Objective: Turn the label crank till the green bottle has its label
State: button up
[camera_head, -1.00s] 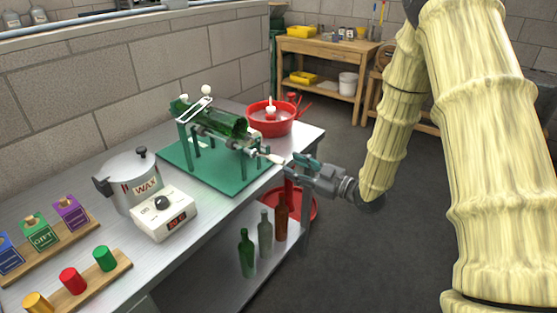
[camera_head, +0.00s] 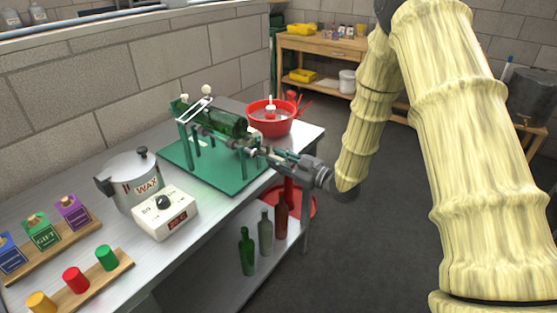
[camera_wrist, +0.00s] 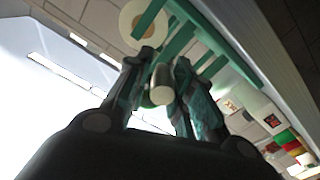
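The green bottle (camera_head: 225,121) lies on its side in the labelling machine on a green base (camera_head: 190,163). I see no label on the part of it that shows. The crank is on the machine's near right end; its pale handle (camera_wrist: 162,84) shows in the wrist view, between my fingers. My gripper (camera_head: 264,153) reaches in from the right, level with the handle, and also shows in the wrist view (camera_wrist: 163,62). Its fingers stand apart on both sides of the handle; whether they touch it is not clear. My fingers hide most of the crank in the head view.
A red basin (camera_head: 271,117) stands behind the machine. A wax pot (camera_head: 133,180) and a white control box (camera_head: 165,213) stand to its left. Several bottles stand on the shelf below (camera_head: 222,272). The floor to the right is clear.

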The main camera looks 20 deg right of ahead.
grip_shut()
jog(key=shift+a+f+m, duration=0.1)
jog(key=shift+f+m, duration=0.1)
jog(key=shift+m, duration=0.1)
